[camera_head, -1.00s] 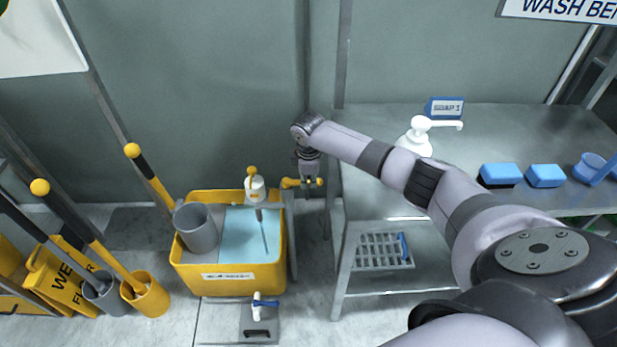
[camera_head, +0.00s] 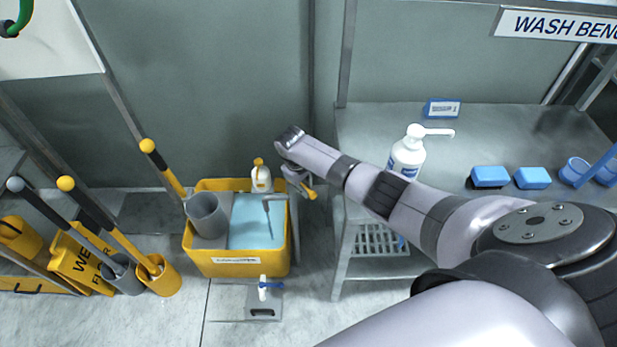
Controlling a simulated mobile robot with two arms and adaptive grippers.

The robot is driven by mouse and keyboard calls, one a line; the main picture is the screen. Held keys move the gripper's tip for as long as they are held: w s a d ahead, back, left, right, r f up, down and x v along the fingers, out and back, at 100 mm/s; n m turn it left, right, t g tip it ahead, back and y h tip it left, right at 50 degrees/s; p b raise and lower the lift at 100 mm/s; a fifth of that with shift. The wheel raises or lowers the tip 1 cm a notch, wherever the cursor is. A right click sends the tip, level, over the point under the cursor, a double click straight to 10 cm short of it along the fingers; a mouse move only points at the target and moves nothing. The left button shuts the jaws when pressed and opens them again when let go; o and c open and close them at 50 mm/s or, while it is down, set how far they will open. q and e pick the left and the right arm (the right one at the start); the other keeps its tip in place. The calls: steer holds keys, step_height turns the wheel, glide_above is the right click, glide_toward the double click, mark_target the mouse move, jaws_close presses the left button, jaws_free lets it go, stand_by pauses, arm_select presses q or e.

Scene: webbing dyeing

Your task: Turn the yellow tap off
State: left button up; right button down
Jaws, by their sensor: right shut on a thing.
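My right gripper (camera_head: 301,186) is at the right rear corner of the yellow basin (camera_head: 240,270), left of the steel bench. It is shut on a yellow tap handle (camera_head: 311,194), whose end shows past the fingers, slanting down to the right. The rest of the tap is hidden behind my wrist and fingers. Pale blue liquid (camera_head: 245,225) fills part of the basin, with a thin dark upright shape over it. I cannot tell whether anything flows from the tap. My left gripper is not in view.
A white pump bottle (camera_head: 407,155) and blue sponges (camera_head: 490,175) are on the bench (camera_head: 450,135). A white bottle (camera_head: 261,180) stands at the basin's back.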

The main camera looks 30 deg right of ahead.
steer(key=shift+w+a+m+g+b, duration=0.25)
steer(key=shift+a+m, duration=0.55)
steer(key=shift+m, duration=0.65)
steer(key=shift+w+a+m+g+b, duration=0.25)
steer(key=shift+a+m, duration=0.55)
steer(key=shift+m, duration=0.7)
steer(key=shift+w+a+m+g+b, duration=0.15)
steer(key=shift+a+m+g+b, duration=0.2)
steer(key=shift+a+m, duration=0.8)
steer(key=shift+d+m, duration=0.35)
steer(key=shift+m, duration=0.05)
steer(key=c, duration=1.5)
jaws_free()
steer(key=shift+c, duration=0.2)
steer(key=shift+r, duration=0.1)
steer(key=v, duration=1.1)
steer(key=shift+r, duration=0.45)
